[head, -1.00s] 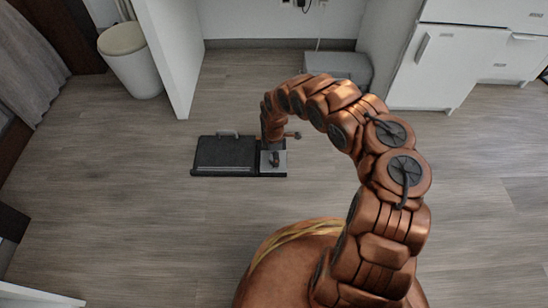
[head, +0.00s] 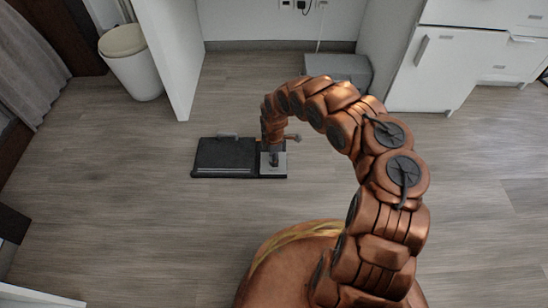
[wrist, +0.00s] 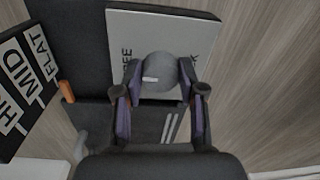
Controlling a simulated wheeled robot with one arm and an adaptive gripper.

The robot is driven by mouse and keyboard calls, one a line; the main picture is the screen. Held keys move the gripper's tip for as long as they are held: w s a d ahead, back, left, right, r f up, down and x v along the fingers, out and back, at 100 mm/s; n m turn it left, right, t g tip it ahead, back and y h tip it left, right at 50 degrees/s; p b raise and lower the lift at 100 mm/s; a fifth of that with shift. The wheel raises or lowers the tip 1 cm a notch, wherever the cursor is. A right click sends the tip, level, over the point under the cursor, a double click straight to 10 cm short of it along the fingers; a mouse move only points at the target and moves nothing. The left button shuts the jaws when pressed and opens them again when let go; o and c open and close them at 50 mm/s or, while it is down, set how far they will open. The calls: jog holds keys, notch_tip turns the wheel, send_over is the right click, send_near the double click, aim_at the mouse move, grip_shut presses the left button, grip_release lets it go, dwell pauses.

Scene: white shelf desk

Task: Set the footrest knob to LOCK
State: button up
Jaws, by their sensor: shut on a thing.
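The footrest (head: 226,153) is a dark flat unit on the floor with a pale control plate (head: 280,171) at its right end. In the wrist view, the pale plate (wrist: 137,24) carries FREE on the left and a partly hidden word ending in K on the right. The round grey knob (wrist: 162,72) sits between these words. Its white mark points left, toward the FREE side. My gripper (wrist: 161,76) is shut on the knob, one finger on each side. In the head view, my gripper (head: 273,158) is over the plate and hides the knob.
A dark panel (wrist: 45,88) at the left of the wrist view reads HI, MID and FLAT, with an orange piece (wrist: 66,90) beside it. A white bin (head: 130,62), a grey box (head: 340,69) and white cabinets (head: 440,68) stand farther back. Floor around the footrest is clear.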

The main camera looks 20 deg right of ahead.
jog(key=m+p, duration=0.3)
jog(key=shift+s+r, duration=0.15)
jog(key=shift+s, duration=0.05)
jog(key=m+p, duration=0.4)
jog(key=m, duration=0.1)
jog(key=shift+m, duration=0.4)
jog(key=m+p, duration=0.1)
jog(key=m, duration=0.3)
jog(key=shift+m+y+p, duration=0.3)
jog(key=shift+p, duration=0.1)
jog(key=m+p, duration=0.2)
jog(key=m, duration=0.2)
jog(key=shift+a+m+t, duration=0.15)
jog(key=shift+m+t, duration=0.15)
jog(key=m+p, duration=0.2)
jog(key=m, duration=0.2)
jog(key=m+p, duration=0.2)
jog(key=m, duration=0.3)
jog(key=m+p, duration=0.1)
jog(key=m, duration=0.3)
jog(key=shift+a+t, duration=0.15)
jog(key=shift+t, duration=0.15)
jog(key=shift+w+m, duration=0.1)
jog(key=shift+m, duration=2)
